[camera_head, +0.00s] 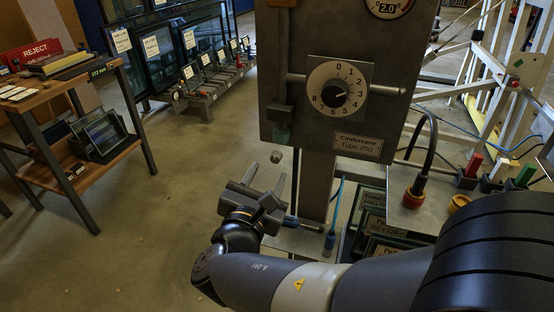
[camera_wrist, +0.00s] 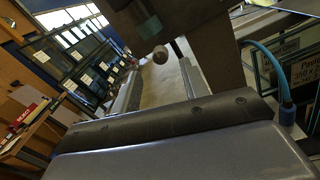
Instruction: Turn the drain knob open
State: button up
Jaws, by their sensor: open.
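A grey panel box (camera_head: 395,120) carries a round white dial (camera_head: 320,87) numbered around a black knob (camera_head: 334,94). The knob's pointer direction is too small to read surely. A small grey ball knob (camera_head: 276,157) shows below the box's left corner; it also shows in the wrist view (camera_wrist: 160,54). No readable label tells me which is the drain knob. My gripper (camera_head: 265,180) is open and empty below the box, fingers pointing up. The ball appears just beyond and between its fingertips, apparently apart from them; the depth gap is unclear.
A gauge (camera_head: 388,5) sits at the box top, and a plate (camera_head: 357,145) reads Cindervane Type 250. A dark curved hose (camera_head: 433,140) and coloured blocks (camera_head: 498,170) stand on the right. A wooden cart (camera_head: 110,160) stands left. Floor between is clear.

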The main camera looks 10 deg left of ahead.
aim_at(275, 160)
jog(key=shift+w+d+b, duration=0.15)
jog(key=shift+w+b, duration=0.15)
jog(key=shift+w, duration=2.25)
jog(key=shift+c, duration=0.2)
grip_shut()
